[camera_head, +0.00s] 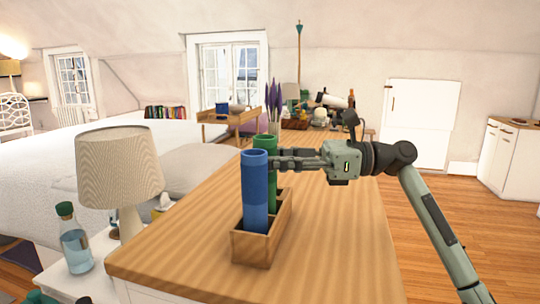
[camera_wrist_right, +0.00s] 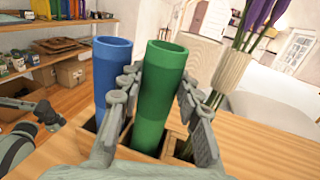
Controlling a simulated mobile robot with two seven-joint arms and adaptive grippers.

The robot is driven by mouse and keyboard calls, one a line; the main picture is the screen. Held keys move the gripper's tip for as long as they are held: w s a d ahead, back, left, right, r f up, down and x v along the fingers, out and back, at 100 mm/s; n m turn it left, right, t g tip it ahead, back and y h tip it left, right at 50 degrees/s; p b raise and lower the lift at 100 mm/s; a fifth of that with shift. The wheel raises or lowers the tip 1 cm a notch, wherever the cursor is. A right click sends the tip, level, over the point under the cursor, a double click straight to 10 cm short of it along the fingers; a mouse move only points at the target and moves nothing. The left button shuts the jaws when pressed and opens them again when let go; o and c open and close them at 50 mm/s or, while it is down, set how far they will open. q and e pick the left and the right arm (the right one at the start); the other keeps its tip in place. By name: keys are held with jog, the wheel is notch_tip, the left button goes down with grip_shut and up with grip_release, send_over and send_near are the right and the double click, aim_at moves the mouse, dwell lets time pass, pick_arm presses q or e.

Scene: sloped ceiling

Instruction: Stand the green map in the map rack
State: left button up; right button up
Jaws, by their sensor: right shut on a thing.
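The green map (camera_head: 264,165) is a green tube; it also shows in the right wrist view (camera_wrist_right: 158,100). It stands upright in a compartment of the wooden map rack (camera_head: 250,252), behind the blue tube (camera_head: 255,190) in the head view. Its lower end is partly hidden. My right gripper (camera_head: 283,160) reaches in from the right, shut on the green map, with a finger on either side in the right wrist view (camera_wrist_right: 156,88). Part of what looks like my left arm shows at the left edge of the right wrist view; its jaws are unclear.
The rack stands on a wooden counter (camera_head: 340,240) with free surface around it. A lamp (camera_head: 120,170) and a blue bottle (camera_head: 74,240) are on a white side table at left.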

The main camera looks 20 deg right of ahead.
jog(key=o, duration=1.2)
jog(key=v, duration=1.2)
